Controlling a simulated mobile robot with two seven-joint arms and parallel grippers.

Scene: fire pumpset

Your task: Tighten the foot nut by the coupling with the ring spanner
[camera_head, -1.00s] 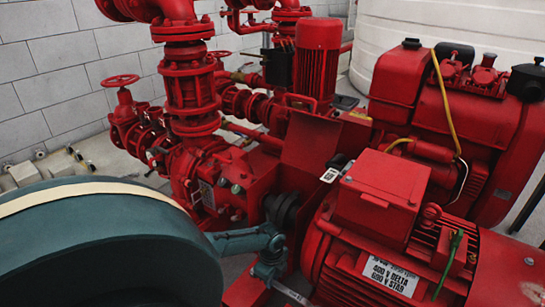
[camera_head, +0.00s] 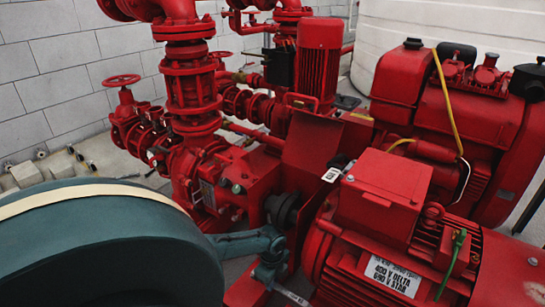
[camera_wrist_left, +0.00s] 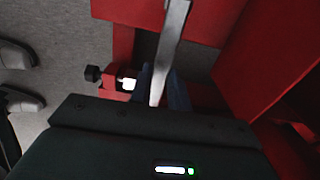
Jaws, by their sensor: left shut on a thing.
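My left gripper (camera_head: 270,272) reaches in low beside the red motor (camera_head: 385,235), below the dark coupling (camera_head: 283,208). It is shut on a silver spanner (camera_head: 293,297), of which a short length shows at the bottom edge. In the left wrist view the dark fingers (camera_wrist_left: 164,88) close around the spanner's shank (camera_wrist_left: 171,45), which runs up out of the top of the picture. The spanner's ring end and the foot nut cannot be made out, so I cannot tell whether they touch. My right gripper is not in view.
A dark bolt head (camera_wrist_left: 93,73) sticks out from the red frame left of the fingers. The red pump (camera_head: 205,180) stands left of the coupling, and a red engine (camera_head: 460,120) stands behind the motor. Space around the gripper is tight.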

